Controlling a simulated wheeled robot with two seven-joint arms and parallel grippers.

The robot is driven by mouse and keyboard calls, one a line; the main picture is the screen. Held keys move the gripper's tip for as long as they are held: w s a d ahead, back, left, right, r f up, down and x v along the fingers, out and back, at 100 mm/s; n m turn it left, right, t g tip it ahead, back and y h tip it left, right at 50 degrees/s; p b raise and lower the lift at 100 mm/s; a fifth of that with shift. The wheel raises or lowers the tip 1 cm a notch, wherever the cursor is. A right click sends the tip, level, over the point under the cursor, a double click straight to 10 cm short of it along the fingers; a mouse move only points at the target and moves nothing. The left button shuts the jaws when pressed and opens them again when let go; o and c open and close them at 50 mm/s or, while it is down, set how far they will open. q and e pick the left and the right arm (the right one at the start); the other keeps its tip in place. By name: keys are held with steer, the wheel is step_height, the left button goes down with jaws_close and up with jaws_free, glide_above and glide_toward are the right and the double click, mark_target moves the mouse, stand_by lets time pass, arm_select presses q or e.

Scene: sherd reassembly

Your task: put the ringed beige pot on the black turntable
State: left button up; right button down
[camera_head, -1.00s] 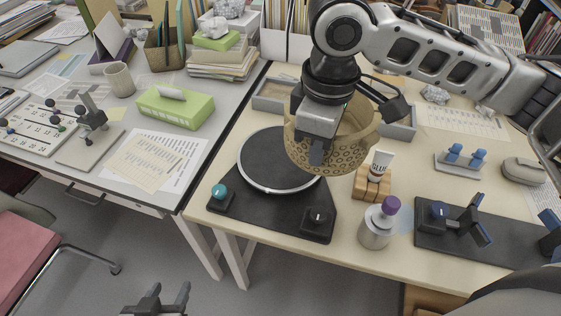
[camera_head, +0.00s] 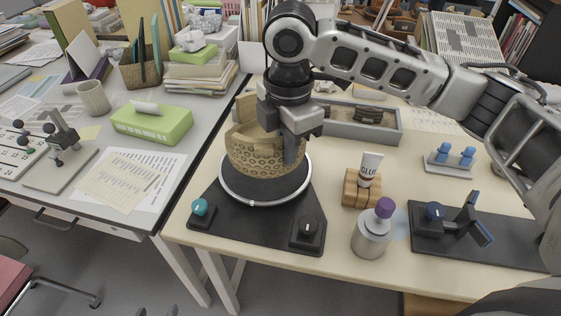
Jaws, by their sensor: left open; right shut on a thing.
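The ringed beige pot (camera_head: 262,158) is over the black turntable (camera_head: 266,192), well inside its pale rim. Its base looks on or just above the disc; I cannot tell whether it touches. My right gripper (camera_head: 291,150) points down and is shut on the pot's near right wall. The gripper hides part of the pot's right side. My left gripper (camera_head: 157,313) barely shows at the bottom edge, open and empty, far from the pot.
A glue tube (camera_head: 370,168) stands in a wooden block (camera_head: 362,188) right of the turntable. A purple-capped jar (camera_head: 372,233) stands in front of it. A grey tray (camera_head: 372,121) with sherds lies behind. A green box (camera_head: 152,122) is on the left desk.

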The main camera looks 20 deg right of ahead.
steer(key=w+f, duration=0.1)
steer(key=f, duration=0.1)
steer(key=w+f, duration=0.2)
steer(key=w+d+f, duration=0.1)
steer(key=w, duration=0.1)
steer(key=shift+w+f+b, duration=0.1)
steer(key=shift+f+b, duration=0.2)
steer(key=shift+f, duration=1.7)
steer(key=c, duration=1.8)
jaws_free()
steer(key=shift+f, duration=0.2)
steer(key=o, duration=0.3)
